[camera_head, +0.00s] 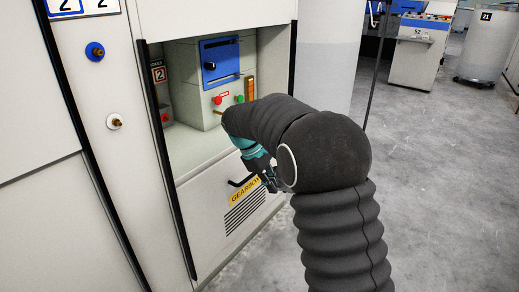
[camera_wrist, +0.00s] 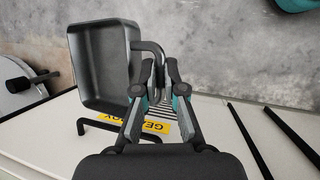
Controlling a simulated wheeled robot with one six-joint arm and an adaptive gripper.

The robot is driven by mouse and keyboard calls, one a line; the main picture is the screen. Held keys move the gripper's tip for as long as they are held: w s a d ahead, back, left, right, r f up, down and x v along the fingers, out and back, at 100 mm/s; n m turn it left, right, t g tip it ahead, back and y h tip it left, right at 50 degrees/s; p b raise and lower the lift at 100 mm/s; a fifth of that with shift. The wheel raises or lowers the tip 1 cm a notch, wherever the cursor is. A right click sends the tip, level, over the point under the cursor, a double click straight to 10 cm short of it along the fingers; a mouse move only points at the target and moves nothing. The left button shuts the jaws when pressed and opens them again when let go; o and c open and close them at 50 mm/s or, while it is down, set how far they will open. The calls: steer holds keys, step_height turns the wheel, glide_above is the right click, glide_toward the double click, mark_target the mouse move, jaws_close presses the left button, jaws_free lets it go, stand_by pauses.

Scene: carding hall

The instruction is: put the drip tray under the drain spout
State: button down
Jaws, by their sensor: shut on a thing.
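A dark grey rectangular drip tray (camera_wrist: 104,62) with raised walls shows in the wrist view, its open inside facing the camera. A bent handle (camera_wrist: 150,47) comes off its right side. My gripper (camera_wrist: 160,78) is shut on this handle, and the tray hangs out to the left of the fingers. In the head view my gripper (camera_head: 262,170) is mostly hidden behind my dark arm, in front of the gearbox door, and the tray is hidden. I cannot make out the drain spout for certain; a small brass stub (camera_head: 218,112) shows on the grey box in the recess.
The gearbox door (camera_head: 205,213) has a black handle (camera_head: 242,182) and a yellow label (camera_head: 245,192) close to my gripper. A dark post stands left of the recess. Concrete floor (camera_head: 440,190) is clear at right, with a grey drum (camera_head: 482,45) farther back.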

steer(key=a+r+n+t+y, duration=0.1)
steer(key=r+n+t+y, duration=0.1)
steer(key=n, duration=0.6)
steer(key=w+a+r+n+t+y+b, duration=0.1)
steer(key=a+r+n+t+y, duration=0.1)
steer(key=r+n, duration=0.3)
steer(key=n+t, duration=0.1)
steer(key=n, duration=0.2)
steer(key=shift+w+a+r+n+t, duration=0.15)
steer(key=shift+w+r+n+t, duration=0.1)
steer(key=shift+n+t, duration=0.05)
